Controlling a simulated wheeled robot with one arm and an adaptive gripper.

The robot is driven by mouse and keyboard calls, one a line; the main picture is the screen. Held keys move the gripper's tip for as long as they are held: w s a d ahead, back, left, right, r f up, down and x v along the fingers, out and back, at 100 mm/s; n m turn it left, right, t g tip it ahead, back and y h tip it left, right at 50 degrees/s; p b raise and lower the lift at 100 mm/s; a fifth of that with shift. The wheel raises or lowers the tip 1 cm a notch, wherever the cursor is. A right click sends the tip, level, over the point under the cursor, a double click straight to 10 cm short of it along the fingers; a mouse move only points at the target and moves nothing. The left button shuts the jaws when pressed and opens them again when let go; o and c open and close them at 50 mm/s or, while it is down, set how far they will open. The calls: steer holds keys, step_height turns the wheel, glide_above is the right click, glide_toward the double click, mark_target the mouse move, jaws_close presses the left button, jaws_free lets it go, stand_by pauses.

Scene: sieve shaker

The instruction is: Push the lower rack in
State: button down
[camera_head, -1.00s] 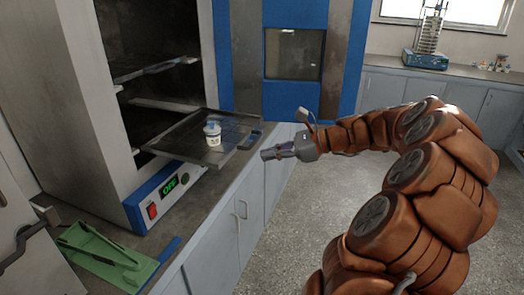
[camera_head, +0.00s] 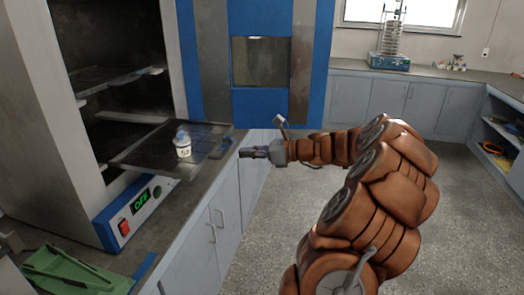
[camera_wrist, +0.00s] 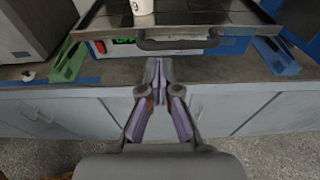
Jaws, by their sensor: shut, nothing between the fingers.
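The lower rack (camera_head: 150,147) is a dark flat tray pulled out of the open oven (camera_head: 105,75). A white jar with a blue lid (camera_head: 183,146) stands on it. In the wrist view the rack (camera_wrist: 195,20) spans the top with a dark handle (camera_wrist: 178,42) on its front edge, and the jar's lower part (camera_wrist: 142,14) shows. My gripper (camera_head: 241,152) is shut and empty, to the right of the rack and apart from it, pointing at its front. In the wrist view my gripper's fingertips (camera_wrist: 157,65) lie just below the handle.
The oven's control panel (camera_head: 138,208) reads OFF below the rack. An upper rack (camera_head: 115,78) sits inside. A green holder (camera_head: 70,270) lies on the counter at front left. Grey cabinets (camera_head: 215,220) stand below, with open floor to the right.

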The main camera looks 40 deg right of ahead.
mark_target(225, 153)
steer(key=shift+p+x, duration=0.3)
steer(key=shift+x, duration=1.9)
steer(key=shift+w+a, duration=0.1)
